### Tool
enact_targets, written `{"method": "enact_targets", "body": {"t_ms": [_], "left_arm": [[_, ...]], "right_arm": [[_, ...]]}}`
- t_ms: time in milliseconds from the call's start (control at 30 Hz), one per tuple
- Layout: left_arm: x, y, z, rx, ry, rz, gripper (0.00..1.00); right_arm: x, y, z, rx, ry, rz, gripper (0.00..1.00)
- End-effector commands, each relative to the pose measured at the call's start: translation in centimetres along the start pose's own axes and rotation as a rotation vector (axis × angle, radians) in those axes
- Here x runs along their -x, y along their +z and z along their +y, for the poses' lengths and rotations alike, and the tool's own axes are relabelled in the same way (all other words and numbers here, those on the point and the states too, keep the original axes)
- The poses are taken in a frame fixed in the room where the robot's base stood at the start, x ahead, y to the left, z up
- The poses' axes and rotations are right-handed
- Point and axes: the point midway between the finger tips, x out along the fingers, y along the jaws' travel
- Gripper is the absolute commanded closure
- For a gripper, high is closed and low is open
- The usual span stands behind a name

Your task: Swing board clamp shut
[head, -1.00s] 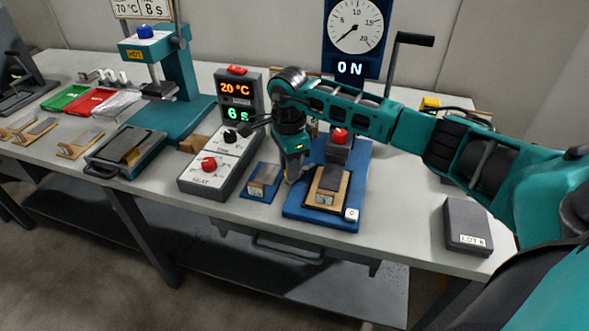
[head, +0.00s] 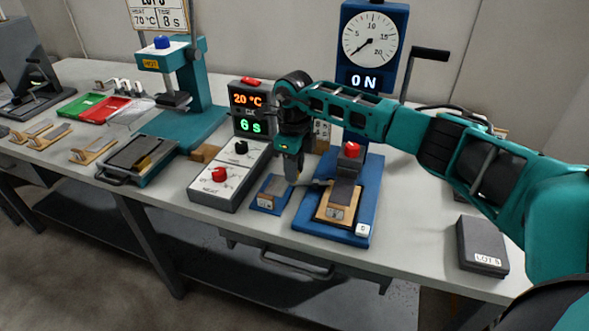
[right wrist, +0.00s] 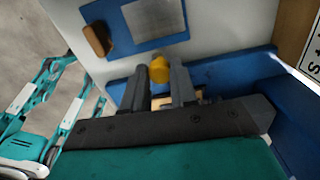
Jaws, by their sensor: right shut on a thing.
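The board clamp is part of a blue fixture (head: 309,219) with a red knob (head: 351,149) on a dark block. A tan board (head: 341,212) with a dark plate on it lies on the fixture. A thin dark bar (head: 318,183) reaches from my right gripper toward the board; it looks like the clamp's arm. My right gripper (head: 291,180) points down over the fixture's left edge. In the right wrist view its fingers (right wrist: 160,82) are shut on a yellow knob (right wrist: 158,70). The bar's pivot and contact with the board are unclear. My left gripper is out of view.
A small blue tray (head: 258,205) with a block sits left of the fixture. Beyond it stands a control box (head: 207,196) reading 20 °C and 6 s. A gauge (head: 371,40) marked ON stands behind.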

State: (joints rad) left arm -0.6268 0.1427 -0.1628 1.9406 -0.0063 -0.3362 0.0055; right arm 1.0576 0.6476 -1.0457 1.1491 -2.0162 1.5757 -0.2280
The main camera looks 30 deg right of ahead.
Motion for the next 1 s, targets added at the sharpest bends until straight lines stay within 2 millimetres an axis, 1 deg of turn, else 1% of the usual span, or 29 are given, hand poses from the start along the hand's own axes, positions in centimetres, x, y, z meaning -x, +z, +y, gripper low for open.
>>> {"method": "enact_targets", "body": {"t_ms": [233,667,700,933,1000], "left_arm": [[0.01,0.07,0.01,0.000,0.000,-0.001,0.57],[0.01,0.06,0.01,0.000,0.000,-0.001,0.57],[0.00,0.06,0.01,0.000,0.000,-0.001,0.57],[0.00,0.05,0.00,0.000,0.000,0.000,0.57],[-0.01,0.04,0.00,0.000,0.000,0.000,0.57]], "right_arm": [[0.10,0.16,-0.35,-0.055,-0.003,-0.003,1.00],[0.12,0.16,-0.42,-0.063,-0.003,-0.003,1.00],[0.13,0.16,-0.42,-0.063,-0.003,-0.003,0.70],[0.07,0.13,-0.37,-0.061,-0.002,-0.002,0.48],[0.05,0.12,-0.36,-0.061,-0.001,-0.001,0.47]]}}
